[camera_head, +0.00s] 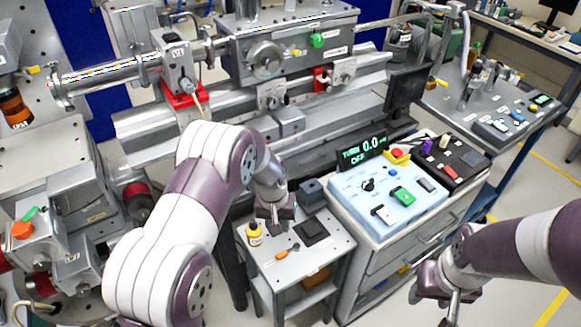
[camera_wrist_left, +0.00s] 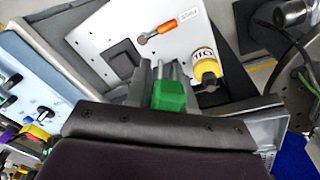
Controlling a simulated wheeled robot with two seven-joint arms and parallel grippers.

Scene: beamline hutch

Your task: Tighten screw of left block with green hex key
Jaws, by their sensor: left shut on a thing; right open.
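My left gripper (camera_head: 275,212) hangs over the small side table, its fingers partly hidden by my arm in the head view. In the left wrist view it is shut on the green hex key (camera_wrist_left: 168,96), whose green handle shows between the fingers. The key is not clearly visible in the head view. Along the rail stand a grey block (camera_head: 272,96) with a white label and another grey block (camera_head: 344,72) farther right. I cannot tell for sure which is the left block, and no screw is clear. My right gripper (camera_head: 440,296) is open and empty at the lower right.
On the side table (camera_head: 318,259) are a yellow bottle (camera_head: 254,236), an orange-handled tool (camera_head: 287,252) and a dark pad (camera_head: 311,230). The light blue control panel (camera_head: 372,208) stands to its right; its display (camera_head: 361,152) reads "TURN 0.0" and "OFF". The grey rail lies behind.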

